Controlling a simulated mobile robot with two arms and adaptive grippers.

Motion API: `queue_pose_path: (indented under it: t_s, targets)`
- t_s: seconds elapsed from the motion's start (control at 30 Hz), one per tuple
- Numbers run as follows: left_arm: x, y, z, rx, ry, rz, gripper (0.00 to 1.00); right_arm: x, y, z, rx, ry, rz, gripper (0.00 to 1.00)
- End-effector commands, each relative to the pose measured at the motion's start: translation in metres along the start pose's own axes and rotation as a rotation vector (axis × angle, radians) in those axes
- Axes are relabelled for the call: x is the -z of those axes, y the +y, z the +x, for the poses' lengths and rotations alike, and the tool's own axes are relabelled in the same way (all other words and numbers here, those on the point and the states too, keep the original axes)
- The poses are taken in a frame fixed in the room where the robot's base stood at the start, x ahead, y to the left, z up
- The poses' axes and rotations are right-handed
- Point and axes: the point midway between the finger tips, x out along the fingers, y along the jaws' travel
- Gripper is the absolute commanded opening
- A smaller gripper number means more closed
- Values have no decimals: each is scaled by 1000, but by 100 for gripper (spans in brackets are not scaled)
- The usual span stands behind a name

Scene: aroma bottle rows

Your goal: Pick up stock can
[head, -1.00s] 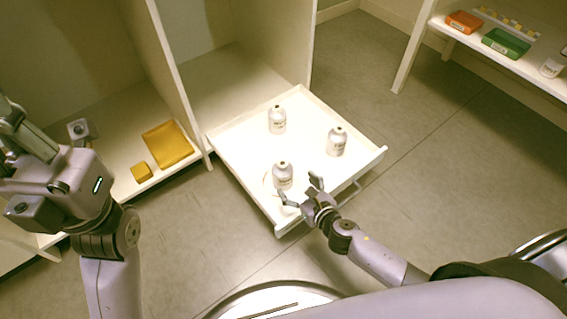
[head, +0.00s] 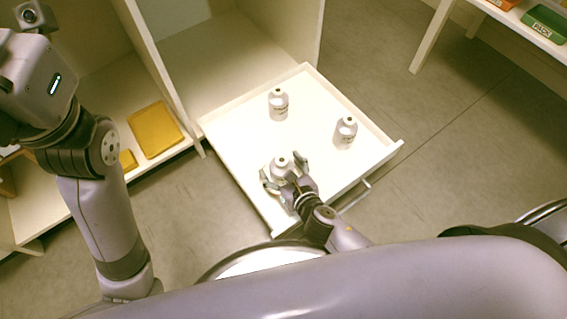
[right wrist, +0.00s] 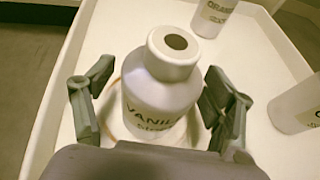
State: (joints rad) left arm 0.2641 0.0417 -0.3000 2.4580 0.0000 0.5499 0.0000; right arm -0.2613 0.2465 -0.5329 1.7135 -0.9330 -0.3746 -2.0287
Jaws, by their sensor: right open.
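The stock can is a small white bottle (head: 281,165) with a dark opening in its top. It stands upright in the pulled-out white drawer tray (head: 235,137), near its front left. In the right wrist view this bottle (right wrist: 161,95) has a label starting "VANIL". My right gripper (head: 284,172) is open, with its fingers on both sides of the bottle, apart from it as far as I can see. The fingers also show in the right wrist view (right wrist: 158,98). My left arm is at the left of the head view; its fingers are out of frame.
Two similar bottles stand in the tray, one at the back (head: 278,105) and one at the right (head: 345,132). The back one's label starts "ORAN". A yellow mat (head: 155,129) lies on the left shelf. A green box (head: 546,24) sits on the right shelf.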

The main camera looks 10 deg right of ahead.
Motion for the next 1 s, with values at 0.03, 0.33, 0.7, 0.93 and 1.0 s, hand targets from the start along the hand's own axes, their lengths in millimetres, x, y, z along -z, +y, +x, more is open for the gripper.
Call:
queue_pose_path:
  t_s: [0.03, 0.33, 0.7, 0.93, 1.0]
  targets:
    - [0, 0, 0, 0, 0, 0, 0, 0, 0, 0, 0, 0, 0, 77]
    - [0, 0, 0, 0, 0, 0, 0, -1, 0, 0, 0, 0, 0, 66]
    - [0, 0, 0, 0, 0, -1, 0, -1, 0, 0, 0, 0, 0, 41]
    - [0, 0, 0, 0, 0, -1, 0, -1, 0, 0, 0, 0, 0, 26]
    - [0, 0, 0, 0, 0, -1, 0, -1, 0, 0, 0, 0, 0, 21]
